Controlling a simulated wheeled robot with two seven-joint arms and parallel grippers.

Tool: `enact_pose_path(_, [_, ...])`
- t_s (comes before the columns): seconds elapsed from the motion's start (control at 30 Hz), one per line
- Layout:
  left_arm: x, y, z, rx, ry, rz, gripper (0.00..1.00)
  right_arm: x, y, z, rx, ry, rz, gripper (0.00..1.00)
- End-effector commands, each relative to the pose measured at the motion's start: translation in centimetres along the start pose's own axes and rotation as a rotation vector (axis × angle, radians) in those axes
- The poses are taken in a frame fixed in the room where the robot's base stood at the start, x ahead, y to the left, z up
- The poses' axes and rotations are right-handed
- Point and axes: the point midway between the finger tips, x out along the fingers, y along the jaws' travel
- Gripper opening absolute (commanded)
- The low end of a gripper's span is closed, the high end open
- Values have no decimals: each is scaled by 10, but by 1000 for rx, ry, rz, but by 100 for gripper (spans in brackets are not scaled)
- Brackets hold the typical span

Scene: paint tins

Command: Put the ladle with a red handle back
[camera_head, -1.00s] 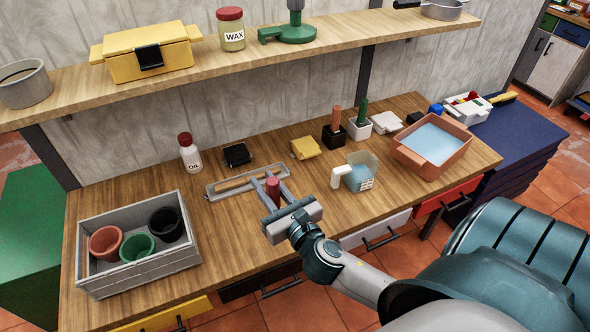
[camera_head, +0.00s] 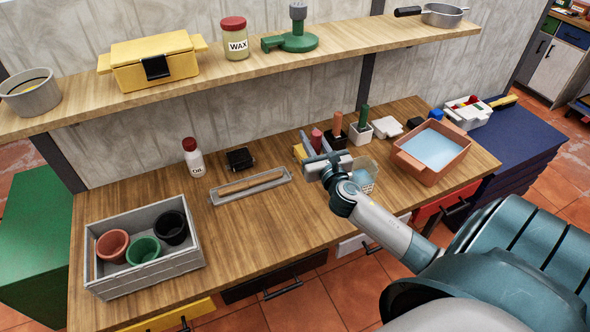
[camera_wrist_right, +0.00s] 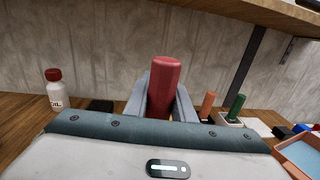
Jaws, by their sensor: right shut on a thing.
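The ladle with a red handle (camera_head: 316,138) stands roughly upright in my right gripper (camera_head: 312,144), which is shut on it. In the right wrist view the red handle (camera_wrist_right: 164,88) rises between the two grey fingers (camera_wrist_right: 161,105). Its lower end is hidden. In the head view the gripper is over the bench, in front of the yellow block (camera_head: 300,152) and left of the black holder (camera_head: 334,138). An orange handle (camera_head: 337,122) stands in the black holder and a green handle (camera_head: 363,117) in the white holder (camera_head: 360,131). My left gripper is not in view.
A clear jug (camera_head: 366,178) is partly hidden behind my right gripper. An orange tub (camera_head: 405,160) with blue liquid stands right. A long grey tray (camera_head: 283,177), an oil bottle (camera_head: 194,160) and a grey crate (camera_head: 150,270) of pots are left. The shelf (camera_head: 225,75) hangs above.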

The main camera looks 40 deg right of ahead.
Motion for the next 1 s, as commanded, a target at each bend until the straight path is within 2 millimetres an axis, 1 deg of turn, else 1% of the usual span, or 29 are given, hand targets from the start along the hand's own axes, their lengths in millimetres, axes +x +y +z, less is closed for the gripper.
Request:
enact_pose_path(0.17, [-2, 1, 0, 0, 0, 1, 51, -4, 8, -5, 3, 1, 0, 0])
enact_pose_path(0.27, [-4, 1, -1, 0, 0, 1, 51, -9, 19, -12, 4, 2, 0, 0])
enact_pose_path(0.57, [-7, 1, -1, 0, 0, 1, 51, -30, 63, -42, 5, 3, -1, 0])
enact_pose_path(0.7, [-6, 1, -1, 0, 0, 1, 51, -40, 84, -56, 4, 2, 0, 0])
enact_pose_path(0.8, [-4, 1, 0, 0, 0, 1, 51, -45, 95, -64, 2, 1, -1, 0])
enact_pose_path(0.9, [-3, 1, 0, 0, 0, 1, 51, -48, 103, -68, 0, 0, 0, 0])
enact_pose_path(1.0, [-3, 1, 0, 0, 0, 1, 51, -50, 106, -70, 0, 0, 1, 0])
